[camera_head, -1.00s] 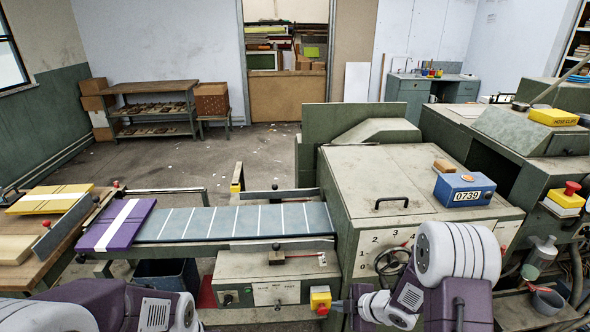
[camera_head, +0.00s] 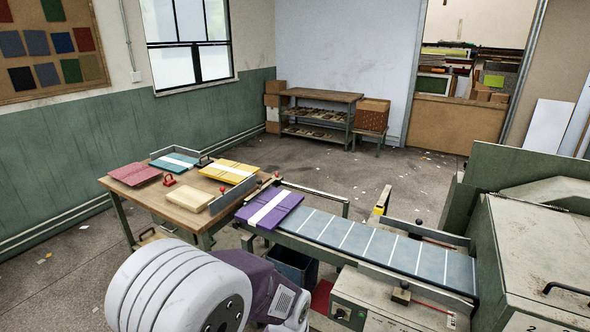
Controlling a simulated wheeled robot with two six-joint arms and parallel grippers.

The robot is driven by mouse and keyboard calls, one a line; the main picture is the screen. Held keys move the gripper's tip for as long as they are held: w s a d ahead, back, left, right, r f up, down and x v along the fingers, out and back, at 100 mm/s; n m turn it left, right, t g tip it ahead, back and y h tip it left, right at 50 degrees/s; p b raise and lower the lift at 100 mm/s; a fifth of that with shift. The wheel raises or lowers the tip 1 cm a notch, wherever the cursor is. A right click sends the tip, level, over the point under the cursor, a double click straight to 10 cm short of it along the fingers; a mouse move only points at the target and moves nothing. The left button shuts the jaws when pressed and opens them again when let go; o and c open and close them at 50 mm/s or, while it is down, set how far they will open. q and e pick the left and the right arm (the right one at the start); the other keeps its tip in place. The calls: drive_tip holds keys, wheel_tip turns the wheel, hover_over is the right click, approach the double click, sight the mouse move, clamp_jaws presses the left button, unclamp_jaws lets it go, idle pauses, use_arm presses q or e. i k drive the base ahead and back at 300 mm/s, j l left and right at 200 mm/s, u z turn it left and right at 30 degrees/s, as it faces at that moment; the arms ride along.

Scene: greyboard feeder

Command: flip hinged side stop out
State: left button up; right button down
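The feeder's blue-grey belt (camera_head: 370,243) with white cross lines runs from the wooden table to the grey machine. A purple board stack (camera_head: 268,208) with a white band lies at its left end. A grey metal plate (camera_head: 236,193) stands at the table's right edge, beside a red knob (camera_head: 277,175). I cannot tell which plate is the hinged side stop. Part of my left arm shows at the bottom; neither gripper is in view.
The wooden table (camera_head: 172,208) holds yellow, teal and red board stacks, a pale block (camera_head: 197,200) and a small red tool (camera_head: 169,180). A dark bin (camera_head: 293,266) stands under the belt. The grey machine (camera_head: 545,245) fills the right. Floor behind is open.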

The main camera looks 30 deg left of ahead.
sight(216, 205)
drive_tip(key=u, duration=1.5)
